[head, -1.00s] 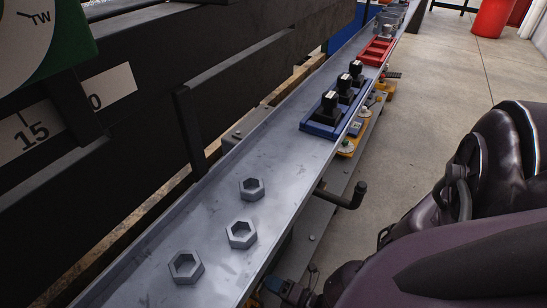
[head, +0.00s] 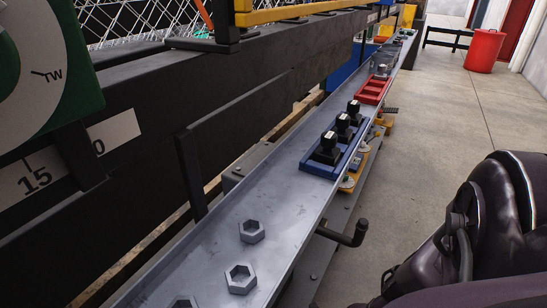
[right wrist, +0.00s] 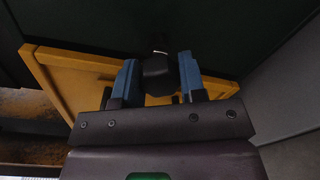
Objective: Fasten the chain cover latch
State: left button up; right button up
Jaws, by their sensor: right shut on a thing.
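In the right wrist view my right gripper (right wrist: 158,82) has its two blue fingers on either side of a black rounded knob (right wrist: 157,74) and is shut on it. The knob stands in front of a dark panel (right wrist: 110,22), with a yellow-orange panel (right wrist: 62,78) behind and beside the fingers. I cannot tell whether the knob is part of the chain cover latch. No latch can be made out for certain in the head view. My left gripper is not in view.
A long grey metal tray (head: 222,208) holds several hex nuts (head: 251,231), a blue block with black knobs (head: 322,168) and a red bin (head: 373,92). A black crank handle (head: 352,236) juts from its right side. Concrete floor (head: 440,120) lies open to the right.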

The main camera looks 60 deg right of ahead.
jog(key=o, duration=0.9)
pick_arm(q)
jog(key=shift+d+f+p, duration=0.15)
jog(key=shift+p, duration=0.25)
pick_arm(e)
jog(key=s, duration=1.1)
jog(key=shift+d+r, duration=0.25)
jog(key=shift+d, duration=0.15)
